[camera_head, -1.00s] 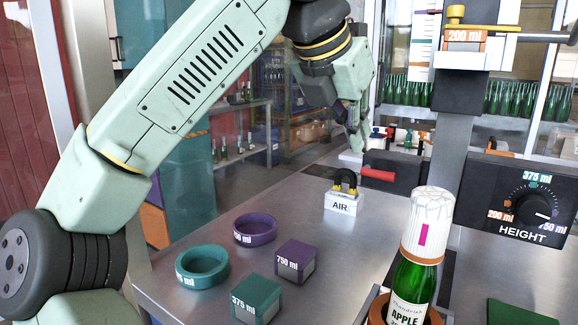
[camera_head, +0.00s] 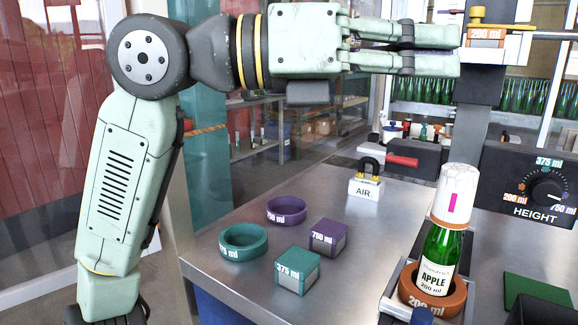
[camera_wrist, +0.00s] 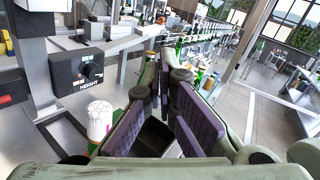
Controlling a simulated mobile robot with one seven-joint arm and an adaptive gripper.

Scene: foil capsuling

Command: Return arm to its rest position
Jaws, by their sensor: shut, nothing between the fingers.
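My gripper (camera_head: 456,50) is shut and empty in the head view. It is held level, high above the bench, pointing right toward the 200 ml block on the machine column. In the wrist view my gripper (camera_wrist: 168,62) shows its two purple-padded fingers meeting at the tips. My arm stands at the left of the head view, bent at the elbow, clear of the bench items. The bottle labelled APPLE 200 ml (camera_head: 437,258) stands upright in an orange ring (camera_head: 446,301), with a white foil capsule (camera_head: 455,196) over its neck.
The steel bench (camera_head: 352,238) holds a teal ring (camera_head: 242,243), a purple ring (camera_head: 287,212), a teal 375 ml block (camera_head: 297,270), a purple 750 ml block (camera_head: 329,237) and the AIR fitting (camera_head: 364,187). The HEIGHT dial panel (camera_head: 528,185) stands at right.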

